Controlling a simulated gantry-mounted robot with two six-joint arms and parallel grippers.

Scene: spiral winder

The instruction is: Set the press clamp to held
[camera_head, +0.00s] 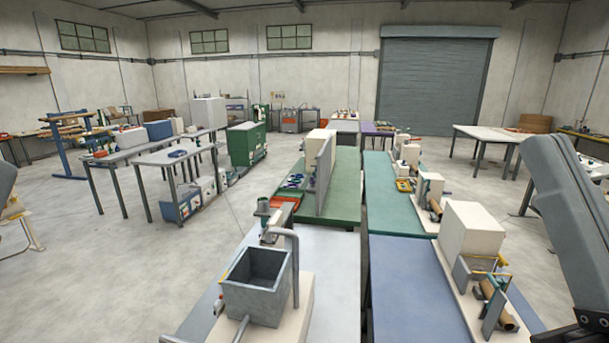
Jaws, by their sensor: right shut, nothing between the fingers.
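A winder-like machine with a cream box housing (472,229) stands on the blue bench at the right. At its front are a brown tube (499,304), an upright grey plate (494,312) and small green and yellow parts. I cannot tell which part is the press clamp, or its setting. My right arm comes in at the right edge. Its dark gripper (590,326) shows only partly in the bottom right corner, to the right of the machine and apart from the tube. It is shut and empty. My left gripper is not in view.
An open grey metal bin (257,284) with a bent pipe (294,262) stands on the near left bench. A narrow gap separates it from the blue bench (407,291). Green benches (341,200) with smaller machines stand beyond. The floor (130,270) at left is clear.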

